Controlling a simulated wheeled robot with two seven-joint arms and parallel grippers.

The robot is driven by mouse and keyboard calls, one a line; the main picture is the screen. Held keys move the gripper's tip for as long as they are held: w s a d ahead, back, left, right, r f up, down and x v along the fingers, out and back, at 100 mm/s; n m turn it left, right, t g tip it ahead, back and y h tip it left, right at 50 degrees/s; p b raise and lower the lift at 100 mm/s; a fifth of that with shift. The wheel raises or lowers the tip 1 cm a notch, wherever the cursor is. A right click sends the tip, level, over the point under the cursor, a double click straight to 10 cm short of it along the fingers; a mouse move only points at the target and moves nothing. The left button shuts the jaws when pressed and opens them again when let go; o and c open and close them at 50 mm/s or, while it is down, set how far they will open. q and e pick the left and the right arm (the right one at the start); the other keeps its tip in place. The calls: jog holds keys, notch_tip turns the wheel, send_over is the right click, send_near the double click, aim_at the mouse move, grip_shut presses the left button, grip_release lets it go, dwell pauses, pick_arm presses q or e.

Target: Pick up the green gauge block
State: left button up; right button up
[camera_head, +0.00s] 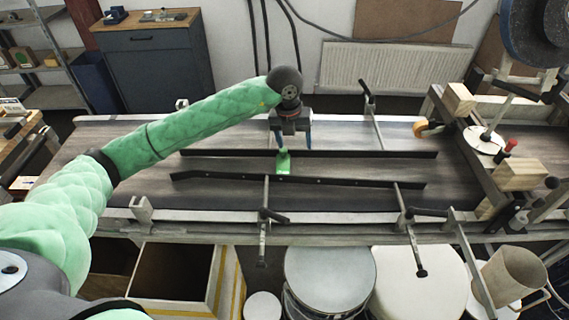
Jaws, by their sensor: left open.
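My right gripper does not show.
The far guide rail (370,154) and near guide rail (340,183) run along the belt, held by rods. Wooden blocks (521,175) and clamps crowd the right end. A grey cabinet (155,65) and radiator (397,68) stand behind. Bins and a lidded drum (330,275) stand in front.

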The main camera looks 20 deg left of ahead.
aim_at(283, 164)
pick_arm(q)
jog(key=shift+s+a+n+g+y, duration=0.3)
jog(key=shift+s+a+y, duration=0.1)
jog(key=shift+a, duration=0.2)
jog(key=shift+s+a+n+g+y, duration=0.2)
jog(key=shift+s+a+n+y, duration=0.15)
jog(key=shift+a, duration=0.2)
jog(key=shift+a+f+n, duration=0.1)
jog(key=shift+n, duration=0.15)
jog(key=shift+s+f+p, duration=0.1)
jog(key=shift+f+p, duration=0.65)
jog(key=shift+f, duration=0.65)
jog(key=f+p, duration=0.1)
jog(key=f, duration=0.1)
jog(key=f+p, duration=0.1)
jog(key=shift+s+a+f+p, duration=0.1)
jog(key=shift+s+f+p, duration=0.1)
jog(key=shift+f+p, duration=0.2)
jog(key=shift+f, duration=0.6)
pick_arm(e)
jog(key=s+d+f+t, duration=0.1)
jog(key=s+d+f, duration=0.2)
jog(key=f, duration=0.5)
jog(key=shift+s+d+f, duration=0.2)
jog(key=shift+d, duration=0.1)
pick_arm(q)
jog(key=c, duration=1.2)
jog(key=shift+c, duration=0.6)
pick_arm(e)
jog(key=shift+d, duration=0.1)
